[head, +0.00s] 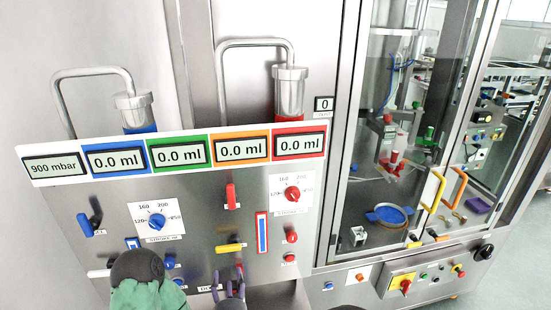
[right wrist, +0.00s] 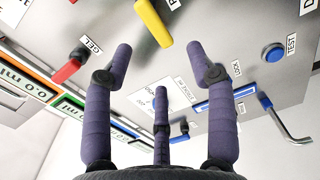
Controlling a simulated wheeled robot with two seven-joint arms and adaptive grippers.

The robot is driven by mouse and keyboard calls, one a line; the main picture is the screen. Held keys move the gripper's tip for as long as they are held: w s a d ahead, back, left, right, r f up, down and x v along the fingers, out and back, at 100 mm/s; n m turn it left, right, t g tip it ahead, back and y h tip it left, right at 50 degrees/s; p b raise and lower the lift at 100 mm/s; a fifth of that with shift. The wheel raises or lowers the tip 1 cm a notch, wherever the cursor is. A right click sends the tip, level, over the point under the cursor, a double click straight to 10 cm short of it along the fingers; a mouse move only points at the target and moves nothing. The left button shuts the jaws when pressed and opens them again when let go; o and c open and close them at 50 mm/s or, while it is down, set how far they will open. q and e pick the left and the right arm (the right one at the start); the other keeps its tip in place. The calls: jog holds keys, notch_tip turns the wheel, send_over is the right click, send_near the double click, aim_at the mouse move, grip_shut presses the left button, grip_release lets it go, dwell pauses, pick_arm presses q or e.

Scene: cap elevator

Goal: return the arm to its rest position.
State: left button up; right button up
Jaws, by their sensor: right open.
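My right gripper (head: 231,287) shows at the bottom edge of the head view, in front of the lower part of the steel control panel (head: 115,205). In the right wrist view its purple fingers (right wrist: 160,68) are spread apart with nothing between them. The panel's yellow lever (head: 229,248) is just above the gripper in the head view. It also shows beyond the fingertips in the right wrist view (right wrist: 153,22). I cannot tell how far the fingers are from the panel.
A red lever (head: 231,196), blue knob (head: 157,221), red knob (head: 292,194) and several small buttons stick out of the panel. A display strip (head: 214,163) runs above them. A glass-fronted cabinet (head: 425,150) with a yellow handle (head: 433,190) stands at right.

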jog(key=s+d+f+m+g+h, duration=0.1)
jog(key=d+f+m+g, duration=0.4)
jog(key=d+f, duration=0.55)
jog(key=d+f+m+g+h, duration=0.1)
jog(key=d+f+m+g, duration=0.3)
jog(key=d+f+m, duration=0.7)
jog(key=s+d+f+m+g, duration=0.3)
jog(key=s+f, duration=0.1)
jog(key=s, duration=0.3)
jog(key=s+d+f+m+g+y, duration=0.1)
jog(key=s+d+f+m+g, duration=0.15)
jog(key=s+f, duration=0.35)
jog(key=s+d+f+m+g, duration=0.2)
jog(key=s+f+m+g, duration=0.1)
jog(key=s, duration=0.5)
notch_tip(320, 180, down, 10)
jog(key=w+a+b, duration=0.1)
jog(key=b, duration=1)
jog(key=shift+w+a+n+t, duration=0.35)
jog(key=shift+w+a+n, duration=0.05)
jog(key=shift+n, duration=0.05)
